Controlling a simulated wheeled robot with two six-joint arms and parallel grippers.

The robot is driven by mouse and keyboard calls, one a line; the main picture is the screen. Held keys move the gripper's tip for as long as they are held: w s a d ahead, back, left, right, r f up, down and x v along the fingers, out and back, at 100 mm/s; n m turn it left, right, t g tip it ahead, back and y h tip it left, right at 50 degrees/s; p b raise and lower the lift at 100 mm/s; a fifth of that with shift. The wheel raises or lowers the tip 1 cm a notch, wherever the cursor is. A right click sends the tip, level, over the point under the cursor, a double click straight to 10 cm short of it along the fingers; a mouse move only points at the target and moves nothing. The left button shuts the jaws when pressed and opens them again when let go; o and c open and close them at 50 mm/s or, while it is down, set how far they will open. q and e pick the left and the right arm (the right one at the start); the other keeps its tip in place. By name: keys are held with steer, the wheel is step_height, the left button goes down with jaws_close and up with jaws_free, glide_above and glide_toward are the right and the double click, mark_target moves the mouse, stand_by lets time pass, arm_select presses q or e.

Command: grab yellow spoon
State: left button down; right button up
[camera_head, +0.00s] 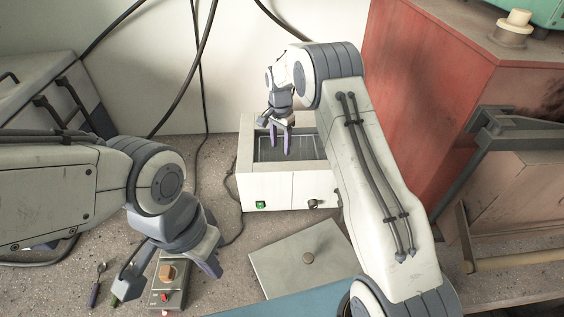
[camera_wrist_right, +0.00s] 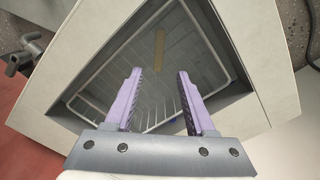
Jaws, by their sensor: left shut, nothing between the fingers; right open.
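A thin yellowish strip, perhaps the yellow spoon (camera_wrist_right: 159,48), shows inside the white open-topped bath in the right wrist view. Its ends are hard to make out, and I cannot pick it out in the head view. My right gripper (camera_head: 280,140) is open and empty, pointing down into the bath. In the right wrist view its purple fingers (camera_wrist_right: 161,98) are apart, with the strip beyond and between their tips. My left gripper (camera_head: 210,264) is shut and empty over the bench near the small control box. A spoon with a dark purple handle (camera_head: 94,294) lies at the lower left.
The white bath (camera_head: 290,187) has raised walls and a wire rack (camera_wrist_right: 205,45) inside. A flat lid with a knob (camera_head: 285,265) lies in front of it. The control box (camera_head: 158,295) is below my left gripper. A red cabinet (camera_head: 425,90) stands at right.

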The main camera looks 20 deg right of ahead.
steer(key=shift+f, duration=0.7)
steer(key=f, duration=0.1)
steer(key=f+p, duration=0.1)
steer(key=f, duration=0.1)
steer(key=f+p, duration=0.1)
steer(key=shift+s+d+f, duration=0.1)
steer(key=shift+d+f, duration=0.1)
steer(key=shift+d, duration=0.05)
steer(key=shift+f, duration=0.4)
steer(key=shift+c, duration=0.3)
jaws_close()
